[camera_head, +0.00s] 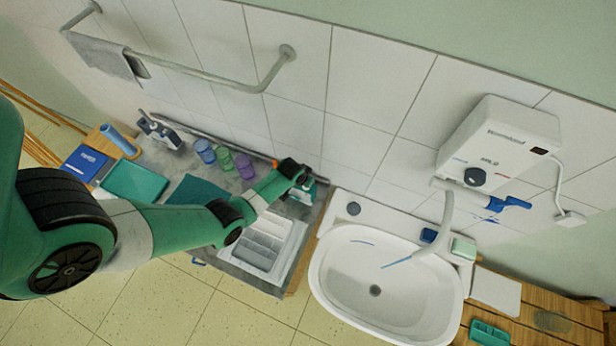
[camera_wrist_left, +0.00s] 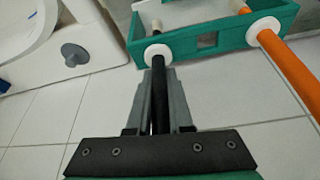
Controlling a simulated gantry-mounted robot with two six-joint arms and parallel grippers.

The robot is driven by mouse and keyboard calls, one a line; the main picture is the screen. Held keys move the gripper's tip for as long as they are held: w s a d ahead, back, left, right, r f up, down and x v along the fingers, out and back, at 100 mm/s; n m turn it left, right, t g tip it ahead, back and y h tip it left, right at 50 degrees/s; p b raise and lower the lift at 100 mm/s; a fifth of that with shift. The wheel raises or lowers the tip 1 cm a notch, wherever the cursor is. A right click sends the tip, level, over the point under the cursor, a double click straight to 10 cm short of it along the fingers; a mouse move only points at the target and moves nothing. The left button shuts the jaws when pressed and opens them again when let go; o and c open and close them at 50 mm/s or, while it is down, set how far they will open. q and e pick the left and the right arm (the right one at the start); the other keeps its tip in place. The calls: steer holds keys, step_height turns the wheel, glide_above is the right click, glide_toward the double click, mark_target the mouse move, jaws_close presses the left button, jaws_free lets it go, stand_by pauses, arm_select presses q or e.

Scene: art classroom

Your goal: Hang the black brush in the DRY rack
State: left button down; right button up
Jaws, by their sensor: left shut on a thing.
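My left gripper (camera_head: 304,178) is at the wall end of the counter, left of the sink. In the left wrist view its fingers (camera_wrist_left: 158,88) are shut on the black brush's handle (camera_wrist_left: 158,112). A white collar (camera_wrist_left: 157,54) on that handle sits against the wall of a green rack (camera_wrist_left: 206,40); I cannot tell whether the rack bears it. An orange handle (camera_wrist_left: 288,66) with a white collar is at the same rack wall, apart from the black one. The rack (camera_head: 306,192) is largely hidden by my gripper in the head view. No DRY label is readable. My right gripper is not in view.
A white compartment tray (camera_head: 290,262) lies below my left arm. Purple, green and blue cups (camera_head: 224,157) stand left of the gripper. The sink (camera_head: 338,290) with its tap (camera_head: 447,215) is at the right. The tiled wall is close behind the rack.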

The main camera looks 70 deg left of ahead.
arm_select(q)
steer(key=shift+c, duration=0.9)
jaws_free()
steer(key=shift+r, duration=0.15)
step_height(320, 180, up, 8)
steer(key=p, duration=0.7)
steer(key=shift+p, duration=0.4)
